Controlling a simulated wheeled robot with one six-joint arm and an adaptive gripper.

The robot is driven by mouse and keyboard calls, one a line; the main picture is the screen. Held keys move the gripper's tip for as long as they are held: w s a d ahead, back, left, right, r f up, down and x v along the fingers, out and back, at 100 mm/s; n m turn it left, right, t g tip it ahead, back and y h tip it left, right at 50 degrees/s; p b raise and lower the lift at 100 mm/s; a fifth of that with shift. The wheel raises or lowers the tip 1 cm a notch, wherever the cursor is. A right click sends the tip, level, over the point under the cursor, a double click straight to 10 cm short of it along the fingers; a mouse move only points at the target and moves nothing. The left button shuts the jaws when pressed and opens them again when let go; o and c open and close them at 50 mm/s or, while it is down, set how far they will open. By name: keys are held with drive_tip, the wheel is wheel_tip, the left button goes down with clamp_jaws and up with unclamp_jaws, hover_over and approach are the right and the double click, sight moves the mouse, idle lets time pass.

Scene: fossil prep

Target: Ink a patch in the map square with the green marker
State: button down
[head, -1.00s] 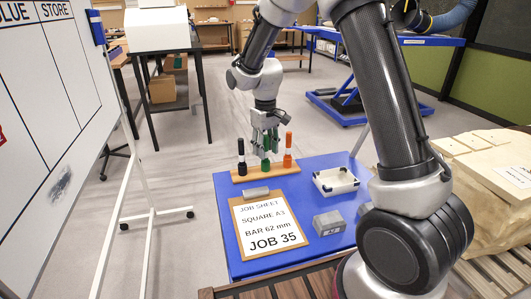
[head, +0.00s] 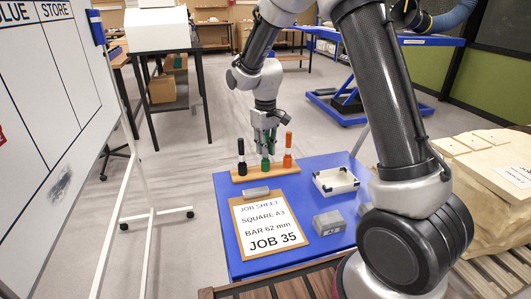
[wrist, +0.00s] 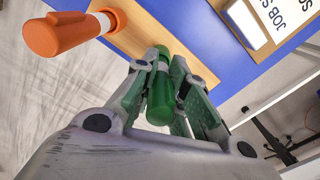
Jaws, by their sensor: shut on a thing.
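The green marker (wrist: 160,97) is upright between the two fingers of my gripper (wrist: 170,85), which are shut on it. In the head view my gripper (head: 266,140) is over the wooden marker rack (head: 247,176), at its middle place. The lower end of the green marker (head: 265,164) shows just above the rack; I cannot tell whether it still touches it. A black marker (head: 241,158) stands to its left and an orange marker (head: 288,150) to its right. A job sheet (head: 266,222) on a clipboard reads "SQUARE A3", "BAR 62 mm", "JOB 35". I cannot make out a map square.
The rack stands on a blue table (head: 290,262). A white tray (head: 336,182) and a grey block (head: 328,223) lie to the right. A whiteboard (head: 45,120) with ruled columns and a dark smudge stands at the left. Pale slabs (head: 490,160) are at the far right.

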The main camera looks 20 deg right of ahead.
drive_tip(key=shift+r, duration=0.5)
drive_tip(key=shift+r, duration=0.1)
drive_tip(key=shift+r, duration=3.1)
drive_tip(key=shift+r, duration=2.5)
